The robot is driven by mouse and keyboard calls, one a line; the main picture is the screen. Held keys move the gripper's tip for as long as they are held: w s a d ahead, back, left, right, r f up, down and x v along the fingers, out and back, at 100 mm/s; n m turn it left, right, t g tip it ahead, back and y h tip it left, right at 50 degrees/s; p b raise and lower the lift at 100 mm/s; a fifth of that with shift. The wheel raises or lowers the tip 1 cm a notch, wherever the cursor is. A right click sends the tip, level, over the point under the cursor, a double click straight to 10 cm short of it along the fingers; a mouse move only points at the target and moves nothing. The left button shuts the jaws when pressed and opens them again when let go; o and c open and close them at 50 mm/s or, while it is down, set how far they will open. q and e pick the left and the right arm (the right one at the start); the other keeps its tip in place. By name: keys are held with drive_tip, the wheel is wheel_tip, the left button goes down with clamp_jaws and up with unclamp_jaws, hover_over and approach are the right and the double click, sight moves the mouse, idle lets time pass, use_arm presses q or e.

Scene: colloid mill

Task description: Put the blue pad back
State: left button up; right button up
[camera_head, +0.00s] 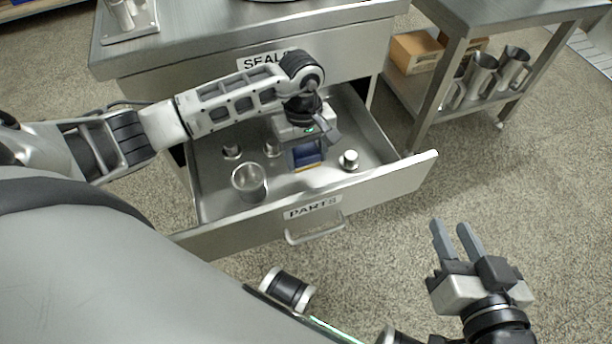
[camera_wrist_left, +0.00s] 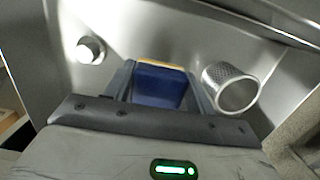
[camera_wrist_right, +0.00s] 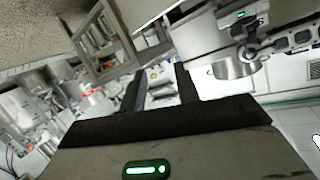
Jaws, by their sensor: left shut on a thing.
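The blue pad (camera_head: 306,157) has a tan lower edge and is inside the open drawer labelled PARTS (camera_head: 385,190). My left gripper (camera_head: 306,150) reaches down into the drawer and is shut on the pad. In the left wrist view the blue pad (camera_wrist_left: 160,86) sits between the two fingers (camera_wrist_left: 160,90), its tan edge facing away from the gripper. I cannot tell whether the pad touches the drawer floor. My right gripper (camera_head: 457,240) is open and empty, out over the floor to the right of the drawer; its spread fingers also show in the right wrist view (camera_wrist_right: 160,88).
In the drawer stand a perforated metal cup (camera_head: 249,183), a small metal knob-like part (camera_head: 348,160) at right, and small parts (camera_head: 231,150) and (camera_head: 271,148) at the back left. A closed drawer labelled SEALS (camera_head: 215,75) is above. A cart (camera_head: 440,100) with jugs stands right.

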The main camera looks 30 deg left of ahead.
sight(306, 181)
use_arm(q)
wheel_tip(306, 181, down, 3)
drive_tip(key=shift+b, duration=0.3)
wheel_tip(306, 181, down, 3)
drive_tip(key=shift+f+b, duration=0.15)
drive_tip(key=shift+b, duration=0.45)
use_arm(e)
drive_tip(key=shift+w+a+r+m+t+y, duration=0.15)
drive_tip(key=shift+a+r+m+t+y, duration=0.15)
use_arm(q)
drive_tip(key=shift+f, duration=0.1)
drive_tip(key=o, duration=1)
drive_tip(key=shift+c, duration=0.2)
